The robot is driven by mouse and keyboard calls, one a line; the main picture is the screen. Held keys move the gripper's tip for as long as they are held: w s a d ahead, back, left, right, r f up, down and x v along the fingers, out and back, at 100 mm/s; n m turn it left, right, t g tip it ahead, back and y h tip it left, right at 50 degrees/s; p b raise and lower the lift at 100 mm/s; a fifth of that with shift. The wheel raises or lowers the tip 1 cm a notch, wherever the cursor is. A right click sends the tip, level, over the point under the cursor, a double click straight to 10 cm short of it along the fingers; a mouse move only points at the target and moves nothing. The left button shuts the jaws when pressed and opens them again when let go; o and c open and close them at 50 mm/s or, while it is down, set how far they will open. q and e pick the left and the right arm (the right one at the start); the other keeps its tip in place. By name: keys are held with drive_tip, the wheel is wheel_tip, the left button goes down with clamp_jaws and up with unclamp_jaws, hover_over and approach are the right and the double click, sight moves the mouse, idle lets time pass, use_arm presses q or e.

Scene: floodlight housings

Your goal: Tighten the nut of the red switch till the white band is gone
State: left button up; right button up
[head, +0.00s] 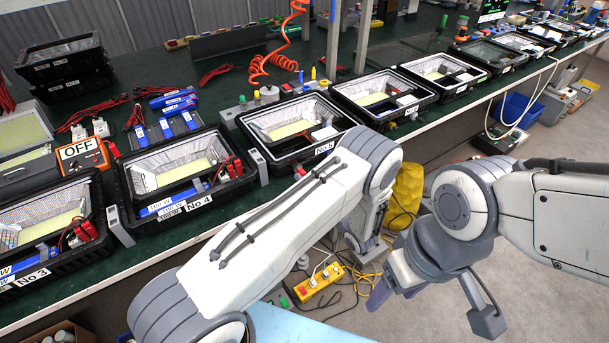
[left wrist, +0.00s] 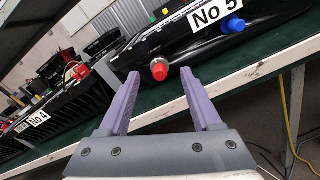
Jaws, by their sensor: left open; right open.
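The red switch (left wrist: 160,72) sticks out of the front wall of the black No 5 housing (left wrist: 185,45). A pale ring shows around its base in the left wrist view; I cannot tell band from nut. In the head view the red switch (head: 300,172) is a small red spot beside my left arm. My left gripper (left wrist: 160,76) is open, its purple fingers at either side of the switch in the picture, apparently short of it. In the head view my arm hides that gripper. My right gripper (head: 380,293) hangs at the lower right, away from the bench, open and empty.
A blue knob (left wrist: 234,25) sits on the same wall, right of the switch. The No 4 housing (head: 214,197) stands to the left, with more housings along the green bench (head: 240,83). A yellow socket box (head: 320,282) with cables lies on the floor.

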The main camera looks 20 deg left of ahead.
use_arm(q)
drive_tip(key=v, duration=0.7)
drive_tip(key=shift+b, duration=0.45)
drive_tip(key=shift+d, duration=0.1)
drive_tip(key=s+a+r+n+g+h+p, duration=0.1)
drive_tip(key=s+r+n+g+h+p, duration=0.15)
drive_tip(key=s+r+n+g, duration=0.95)
drive_tip(key=s+d+r+n+h, duration=0.3)
drive_tip(key=s+h, duration=0.1)
drive_tip(key=s, duration=0.2)
drive_tip(key=s+d+r+n+h+p, duration=0.1)
drive_tip(key=s+d+r+n+h, duration=0.2)
drive_tip(key=s, duration=0.3)
drive_tip(key=s+d+r+n+t+h, duration=0.1)
drive_tip(key=s+d+r+n+h, duration=0.2)
drive_tip(key=s+n+h, duration=0.2)
drive_tip(key=shift+s+d+r+h, duration=0.35)
drive_tip(key=shift+s+d, duration=0.05)
